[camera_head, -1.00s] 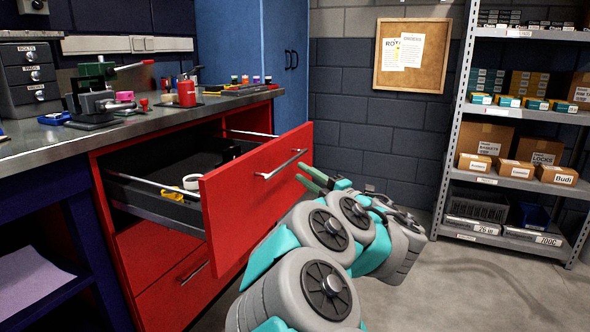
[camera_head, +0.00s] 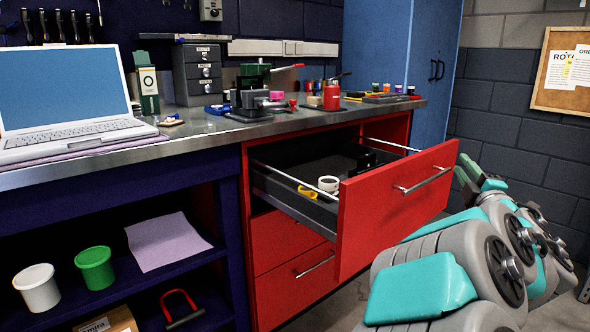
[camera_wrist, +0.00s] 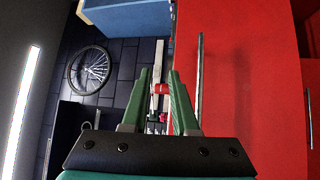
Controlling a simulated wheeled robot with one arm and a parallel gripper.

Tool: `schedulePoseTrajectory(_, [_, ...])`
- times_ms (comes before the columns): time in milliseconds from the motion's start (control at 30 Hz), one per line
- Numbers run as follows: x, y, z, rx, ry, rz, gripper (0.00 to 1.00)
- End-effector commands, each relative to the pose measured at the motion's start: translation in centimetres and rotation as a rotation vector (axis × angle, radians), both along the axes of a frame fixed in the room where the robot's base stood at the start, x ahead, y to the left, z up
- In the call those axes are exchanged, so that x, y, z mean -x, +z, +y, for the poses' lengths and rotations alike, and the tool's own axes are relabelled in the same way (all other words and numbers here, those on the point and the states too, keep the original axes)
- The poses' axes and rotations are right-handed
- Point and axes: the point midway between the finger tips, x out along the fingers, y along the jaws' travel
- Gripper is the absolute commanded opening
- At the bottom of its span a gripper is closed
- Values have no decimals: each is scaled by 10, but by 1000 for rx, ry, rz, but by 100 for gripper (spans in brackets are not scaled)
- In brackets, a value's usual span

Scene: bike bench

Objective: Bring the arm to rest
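My gripper (camera_head: 464,170) is at the right of the head view, beside the right end of the red drawer front (camera_head: 385,215). In the wrist view its two green fingers (camera_wrist: 160,74) stand apart with nothing held between them. The drawer's metal handle (camera_head: 423,181) also shows in the wrist view (camera_wrist: 199,85), to the right of the fingers and outside them. My grey and teal arm is bent at the lower right of the head view. The drawer is pulled well out.
The open drawer holds a white roll (camera_head: 328,184) and a yellow item (camera_head: 307,192). A laptop (camera_head: 70,100), a green vise (camera_head: 252,92) and a red bottle (camera_head: 331,96) stand on the workbench (camera_head: 205,135). A blue cabinet (camera_head: 395,75) stands behind. Grey floor shows at the lower right.

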Motion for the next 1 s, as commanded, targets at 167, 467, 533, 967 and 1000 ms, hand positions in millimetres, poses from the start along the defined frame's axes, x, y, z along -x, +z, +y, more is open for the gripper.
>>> schedulePoseTrajectory(167, [5,21,-9,-143,-174,22,27])
schedulePoseTrajectory(467, [32,-5,5,-474,-371,203,27])
schedulePoseTrajectory(533, [41,-20,18,-555,-395,277,27])
schedulePoseTrajectory(967, [166,-160,165,-1010,-475,948,27])
schedulePoseTrajectory(1000, [187,-176,177,-1043,-505,1014,27])
